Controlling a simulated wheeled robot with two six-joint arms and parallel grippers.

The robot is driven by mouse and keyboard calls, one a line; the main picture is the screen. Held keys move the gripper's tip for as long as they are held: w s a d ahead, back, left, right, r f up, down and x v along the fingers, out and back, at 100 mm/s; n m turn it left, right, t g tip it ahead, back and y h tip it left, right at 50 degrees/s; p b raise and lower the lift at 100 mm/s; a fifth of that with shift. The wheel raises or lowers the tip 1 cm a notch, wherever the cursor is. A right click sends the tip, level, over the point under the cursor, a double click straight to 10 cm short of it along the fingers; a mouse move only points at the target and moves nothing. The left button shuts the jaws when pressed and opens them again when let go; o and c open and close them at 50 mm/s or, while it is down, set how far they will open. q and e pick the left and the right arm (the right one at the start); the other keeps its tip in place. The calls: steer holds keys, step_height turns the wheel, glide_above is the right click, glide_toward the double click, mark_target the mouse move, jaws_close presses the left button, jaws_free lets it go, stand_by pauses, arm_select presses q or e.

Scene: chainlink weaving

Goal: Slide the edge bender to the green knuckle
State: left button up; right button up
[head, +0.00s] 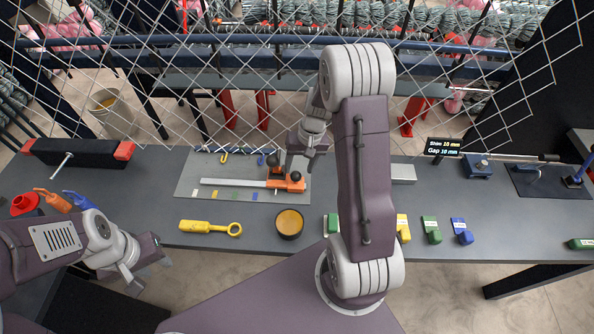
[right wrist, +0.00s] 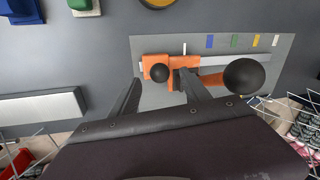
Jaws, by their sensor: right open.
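The edge bender is an orange slider (head: 292,185) with black ball knobs, at the right end of a pale rail (head: 228,182) on a grey board. In the right wrist view its orange body (right wrist: 183,62) lies just beyond my fingertips. A green mark (head: 232,195), likely the green knuckle, lies on the board left of the slider, between yellow and blue marks; it also shows in the right wrist view (right wrist: 233,41). My right gripper (head: 300,162) is open at the slider; contact cannot be told. My left gripper (head: 152,273) looks open and empty at the lower left.
A yellow ring-ended tool (head: 207,227) and a round amber-topped tin (head: 289,223) lie in front of the board. Coloured blocks (head: 432,230) stand along the right front edge. Chain-link mesh (head: 250,80) hangs behind the table. A display (head: 443,147) stands at the right.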

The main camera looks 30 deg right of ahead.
mark_target(297, 172)
steer(key=f, duration=0.1)
steer(key=w+f, duration=0.1)
steer(key=f, duration=0.2)
steer(key=shift+w+f, duration=0.25)
steer(key=shift+s+a+r, duration=0.1)
steer(key=shift+s+a, duration=0.25)
steer(key=shift+s, duration=0.1)
steer(key=shift+w+d, duration=0.2)
jaws_close()
stand_by(0.5)
